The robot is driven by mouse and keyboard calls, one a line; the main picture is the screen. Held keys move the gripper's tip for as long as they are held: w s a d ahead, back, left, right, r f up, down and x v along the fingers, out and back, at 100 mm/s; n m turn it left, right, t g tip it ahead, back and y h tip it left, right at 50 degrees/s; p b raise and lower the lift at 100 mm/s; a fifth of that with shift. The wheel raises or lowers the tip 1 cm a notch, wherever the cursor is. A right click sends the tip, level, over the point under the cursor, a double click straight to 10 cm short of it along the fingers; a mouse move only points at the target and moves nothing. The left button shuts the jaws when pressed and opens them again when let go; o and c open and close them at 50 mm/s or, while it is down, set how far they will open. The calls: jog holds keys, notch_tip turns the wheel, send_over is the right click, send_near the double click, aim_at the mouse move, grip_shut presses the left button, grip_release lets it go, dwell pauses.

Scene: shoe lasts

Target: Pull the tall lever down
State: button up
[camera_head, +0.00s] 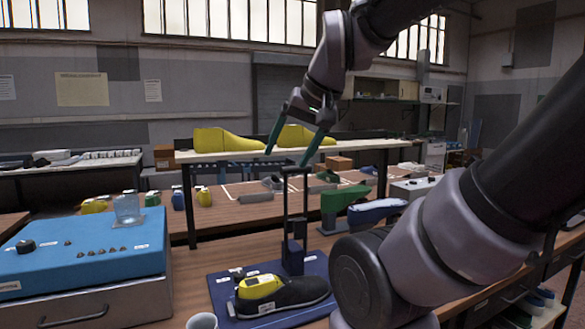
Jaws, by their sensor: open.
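The tall lever (285,205) is a dark upright frame of two thin rods joined by a crossbar at the top. It rises from a dark blue block at the back of a blue base plate (221,291). My gripper (287,157) points down with its two green fingers spread and nothing between them. In the picture the fingertips are just above the lever's crossbar, one to each side. I cannot tell whether they touch it or how far apart in depth they are. A black and yellow shoe-shaped piece (290,291) lies on the plate in front of the lever.
A blue box with knobs (80,262) stands at left with a glass (127,209) on it. A white cup (202,321) is at the front. A raised shelf (350,147) with yellow lasts stands behind. A green last (344,199) is to the right.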

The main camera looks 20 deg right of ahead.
jog(key=c, duration=0.6)
jog(key=shift+w+d+r, duration=0.1)
jog(key=shift+w+r, duration=0.1)
jog(key=shift+w, duration=0.15)
jog(key=c, duration=0.6)
jog(key=w+d+r, duration=0.1)
jog(key=w+d, duration=0.1)
jog(key=w, duration=0.2)
jog(key=w+d+r+n, duration=0.1)
jog(key=w, duration=0.3)
jog(key=w+d+r+n+h, duration=0.1)
jog(key=w+d, duration=0.1)
jog(key=w, duration=0.2)
jog(key=shift+w+d+g, duration=0.3)
grip_shut()
jog(key=w+d+f+n+h, duration=0.1)
jog(key=w+d+n, duration=0.1)
jog(key=w+d, duration=0.4)
jog(key=w, duration=0.4)
jog(key=shift+w+d, duration=0.3)
jog(key=shift+d, duration=0.1)
jog(key=shift+f, duration=0.1)
